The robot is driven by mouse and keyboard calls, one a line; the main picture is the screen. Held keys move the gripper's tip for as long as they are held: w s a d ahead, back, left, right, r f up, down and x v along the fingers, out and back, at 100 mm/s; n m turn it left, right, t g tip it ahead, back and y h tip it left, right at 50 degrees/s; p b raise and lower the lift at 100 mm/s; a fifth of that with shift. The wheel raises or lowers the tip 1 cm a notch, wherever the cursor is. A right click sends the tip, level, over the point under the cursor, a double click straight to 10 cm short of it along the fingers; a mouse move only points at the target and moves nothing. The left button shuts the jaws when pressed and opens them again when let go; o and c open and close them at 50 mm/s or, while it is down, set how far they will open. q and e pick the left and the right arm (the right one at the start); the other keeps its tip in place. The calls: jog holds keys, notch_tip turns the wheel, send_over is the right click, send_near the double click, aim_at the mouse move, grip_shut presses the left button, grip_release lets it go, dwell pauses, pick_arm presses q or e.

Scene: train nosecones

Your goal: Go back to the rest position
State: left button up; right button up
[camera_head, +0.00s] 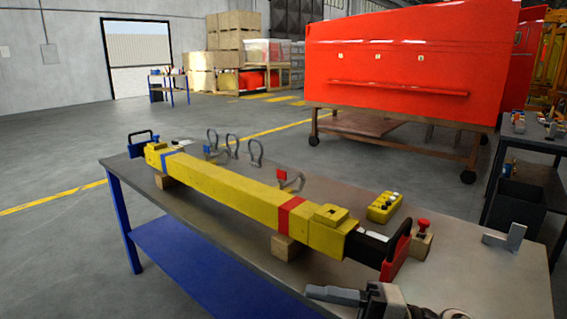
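My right gripper (320,293) shows at the bottom edge, right of centre, with its arm coming in from the lower right. Its grey and black fingers point left near the table's front edge. Most of it is cut off by the frame, so I cannot tell whether it is open or shut. It is apart in the picture from the long yellow beam (232,193), which lies on wooden blocks (286,247) on the table. My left gripper is not in view.
The metal-topped table (470,265) has blue legs and a blue lower shelf. On it are several shackles (255,152), a yellow button box (384,207), a red-knob switch (422,240) and a grey bracket (505,238). A large red nosecone (400,60) stands behind on a wheeled frame.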

jog(key=d+f+m+t+h, duration=0.4)
jog(key=m+t, duration=0.3)
jog(key=m, duration=0.4)
jog(key=d+f+m+t+h, duration=0.2)
jog(key=f+m+t+h, duration=0.4)
jog(key=m, duration=0.4)
jog(key=s+d+f+m+g+h, duration=0.2)
jog(key=s+f+m+g+h, duration=0.3)
jog(key=s+f+m, duration=0.3)
jog(key=s+f+h, duration=0.1)
jog(key=s+f, duration=0.2)
jog(key=f, duration=0.3)
jog(key=shift+d+m+g, duration=0.3)
jog(key=shift+d+g, duration=0.05)
jog(key=shift+g, duration=0.05)
jog(key=shift+s, duration=0.1)
